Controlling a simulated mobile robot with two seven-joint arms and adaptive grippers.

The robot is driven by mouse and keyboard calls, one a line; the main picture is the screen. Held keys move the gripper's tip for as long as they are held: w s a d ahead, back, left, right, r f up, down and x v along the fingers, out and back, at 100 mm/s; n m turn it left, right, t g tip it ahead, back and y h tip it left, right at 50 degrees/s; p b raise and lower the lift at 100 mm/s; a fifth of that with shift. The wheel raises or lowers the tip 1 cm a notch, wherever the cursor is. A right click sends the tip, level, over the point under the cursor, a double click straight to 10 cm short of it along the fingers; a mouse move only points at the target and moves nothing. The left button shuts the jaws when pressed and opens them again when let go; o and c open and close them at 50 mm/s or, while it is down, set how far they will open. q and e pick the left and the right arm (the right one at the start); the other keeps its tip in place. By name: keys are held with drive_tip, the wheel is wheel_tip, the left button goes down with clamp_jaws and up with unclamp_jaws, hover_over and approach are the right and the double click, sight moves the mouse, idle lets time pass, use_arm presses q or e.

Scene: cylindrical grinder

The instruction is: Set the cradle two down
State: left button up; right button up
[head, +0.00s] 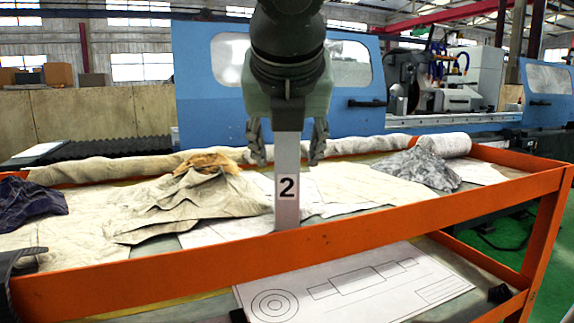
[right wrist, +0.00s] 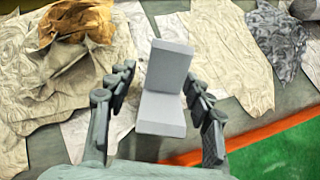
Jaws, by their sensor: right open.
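Cradle two (head: 287,205) is a pale grey block with a black "2" on its face. It stands upright on the cart top, just behind the front orange rail. In the right wrist view the cradle (right wrist: 163,112) shows as an L-shaped piece with a raised back plate. My right gripper (head: 288,150) is above it, pointing down, with a finger on each side of its upper part. In the right wrist view the gripper (right wrist: 163,100) is open, with gaps between the fingers and the cradle.
The orange-framed cart (head: 420,222) has a raised front rail. Crumpled beige cloths (head: 190,205), an orange-brown rag (head: 208,161) and a grey cloth (head: 420,168) lie around. A drawing sheet (head: 355,283) lies on the lower shelf. A blue grinder (head: 200,90) stands behind.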

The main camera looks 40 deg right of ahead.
drive_tip(key=shift+x, duration=0.95)
drive_tip(key=shift+c, duration=0.3)
clamp_jaws()
drive_tip(key=shift+r, duration=0.15)
